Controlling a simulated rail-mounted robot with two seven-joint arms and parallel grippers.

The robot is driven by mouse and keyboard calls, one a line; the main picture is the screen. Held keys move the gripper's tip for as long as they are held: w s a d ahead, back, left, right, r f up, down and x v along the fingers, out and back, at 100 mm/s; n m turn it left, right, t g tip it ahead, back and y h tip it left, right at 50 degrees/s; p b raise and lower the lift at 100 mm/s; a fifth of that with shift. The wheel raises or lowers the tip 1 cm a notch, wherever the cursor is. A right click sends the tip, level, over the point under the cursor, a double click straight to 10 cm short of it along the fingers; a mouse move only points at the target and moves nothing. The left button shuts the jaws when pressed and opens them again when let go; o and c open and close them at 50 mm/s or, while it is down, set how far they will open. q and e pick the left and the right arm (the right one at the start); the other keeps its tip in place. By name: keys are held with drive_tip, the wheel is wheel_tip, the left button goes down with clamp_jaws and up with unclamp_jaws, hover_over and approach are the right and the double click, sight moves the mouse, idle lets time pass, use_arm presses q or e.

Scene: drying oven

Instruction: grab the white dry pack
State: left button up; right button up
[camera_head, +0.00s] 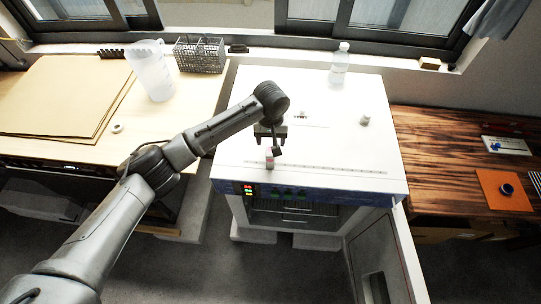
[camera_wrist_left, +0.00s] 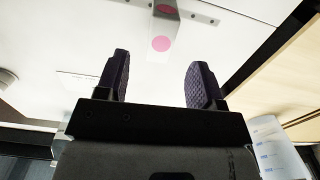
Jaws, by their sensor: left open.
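A small white pack (camera_head: 269,163) with a reddish mark stands on the white top of the drying oven (camera_head: 340,150), near its front left part. In the left wrist view a white pack (camera_wrist_left: 165,30) with pink round marks shows ahead of the fingers, at the top of the picture. My left gripper (camera_head: 271,143) is just behind and above the pack in the head view. Its two dark ribbed fingers (camera_wrist_left: 159,85) are spread apart with nothing between them. The pack is apart from the fingers in the wrist view. My right gripper is not in view.
A clear bottle (camera_head: 339,66) stands at the oven's back edge, and a small round knob (camera_head: 364,121) is to the right. A pitcher (camera_head: 151,72) and a wire rack (camera_head: 199,56) stand on the left table. The oven door (camera_head: 383,262) hangs open in front.

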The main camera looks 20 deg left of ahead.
sight(271, 156)
use_arm(q)
drive_tip(key=shift+s+f, duration=0.15)
drive_tip(key=shift+f, duration=3.55)
drive_tip(key=c, duration=1)
drive_tip(key=shift+c, duration=0.2)
drive_tip(key=shift+r, duration=0.1)
